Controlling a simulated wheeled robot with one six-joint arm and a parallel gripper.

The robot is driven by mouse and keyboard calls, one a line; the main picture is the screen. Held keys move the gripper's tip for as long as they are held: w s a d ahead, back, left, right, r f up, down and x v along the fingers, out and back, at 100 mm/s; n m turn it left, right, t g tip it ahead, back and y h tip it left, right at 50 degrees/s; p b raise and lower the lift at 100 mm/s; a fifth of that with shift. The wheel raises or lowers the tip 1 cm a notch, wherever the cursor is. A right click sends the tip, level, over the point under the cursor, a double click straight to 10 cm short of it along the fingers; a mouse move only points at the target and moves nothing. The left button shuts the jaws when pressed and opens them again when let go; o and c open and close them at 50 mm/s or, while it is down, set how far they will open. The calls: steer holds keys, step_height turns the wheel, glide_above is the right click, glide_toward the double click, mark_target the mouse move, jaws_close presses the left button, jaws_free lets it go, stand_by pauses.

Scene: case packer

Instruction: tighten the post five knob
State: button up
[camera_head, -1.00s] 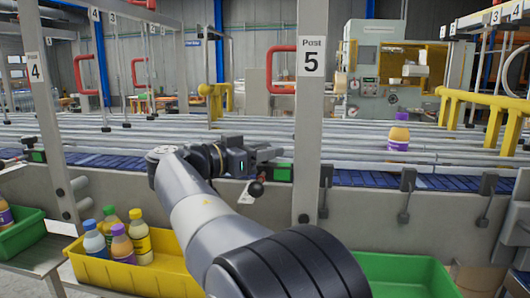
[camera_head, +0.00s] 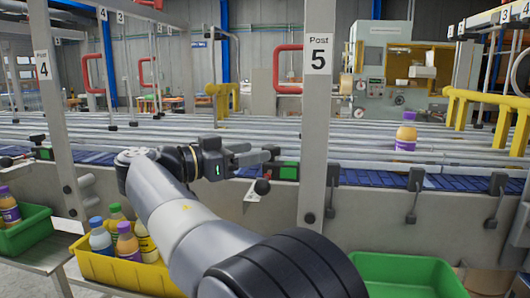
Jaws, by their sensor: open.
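The grey post (camera_head: 315,120) labelled "Post 5" stands right of centre. A black ball-ended handle (camera_head: 262,187) with a red part hangs left of the post, beside a dark block with a green face (camera_head: 289,170). I cannot tell which of these is the post five knob. My gripper (camera_head: 269,154) is open and points right, just above and left of the green-faced block. Its jaws look empty. Whether a fingertip touches the block cannot be told.
A roller conveyor (camera_head: 360,140) runs behind, with a purple-and-orange bottle (camera_head: 405,132) on it. A yellow bin (camera_head: 95,266) with several bottles and green bins (camera_head: 30,232) are below. Post 4 (camera_head: 55,130) stands left. Black brackets (camera_head: 415,185) line the conveyor's front at right.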

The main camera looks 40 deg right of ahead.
steer(key=shift+w+a, duration=0.2)
steer(key=shift+a, duration=2.25)
steer(key=shift+c, duration=0.4)
